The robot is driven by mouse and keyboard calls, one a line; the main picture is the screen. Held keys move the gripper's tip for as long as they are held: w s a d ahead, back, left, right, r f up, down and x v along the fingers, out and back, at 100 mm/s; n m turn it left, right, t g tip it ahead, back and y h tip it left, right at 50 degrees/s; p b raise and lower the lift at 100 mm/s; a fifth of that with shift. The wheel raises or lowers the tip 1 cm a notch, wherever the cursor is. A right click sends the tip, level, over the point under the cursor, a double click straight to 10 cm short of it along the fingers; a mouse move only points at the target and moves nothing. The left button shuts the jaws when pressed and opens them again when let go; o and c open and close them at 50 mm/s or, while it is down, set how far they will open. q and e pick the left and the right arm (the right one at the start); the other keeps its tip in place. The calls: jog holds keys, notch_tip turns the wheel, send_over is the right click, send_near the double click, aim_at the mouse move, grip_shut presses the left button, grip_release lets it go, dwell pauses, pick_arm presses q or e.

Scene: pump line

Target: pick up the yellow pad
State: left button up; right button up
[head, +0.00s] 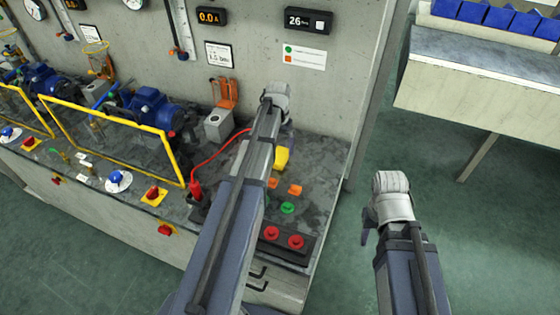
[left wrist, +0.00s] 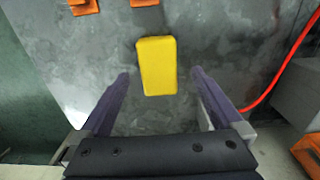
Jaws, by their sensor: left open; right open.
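The yellow pad (head: 281,158) lies on the grey bench top, partly hidden by my left arm in the head view. In the left wrist view the yellow pad (left wrist: 157,65) is a rounded block seen from above, just beyond the fingertips and roughly centred between them. My left gripper (left wrist: 160,78) is open and empty, with one finger on each side of the pad's line. In the head view my left gripper (head: 285,135) is over the bench near the wall. My right gripper (head: 370,225) is off the bench's right side, over the floor, and holds nothing I can see.
Orange pieces (head: 295,190), a green button (head: 287,208) and red buttons (head: 296,242) lie nearer the bench front. A red cable (head: 213,153) runs left of the pad.

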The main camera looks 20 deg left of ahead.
aim_at(281, 154)
pick_arm(q)
jog(key=f+b, duration=0.2)
jog(key=w+f+b, duration=0.1)
jog(key=f+b, duration=0.2)
jog(key=shift+w+f, duration=0.1)
jog(key=shift+f, duration=0.05)
jog(key=shift+d, duration=0.1)
jog(key=c, duration=1.4)
notch_tip(281, 154, up, 10)
jog(key=p, duration=1)
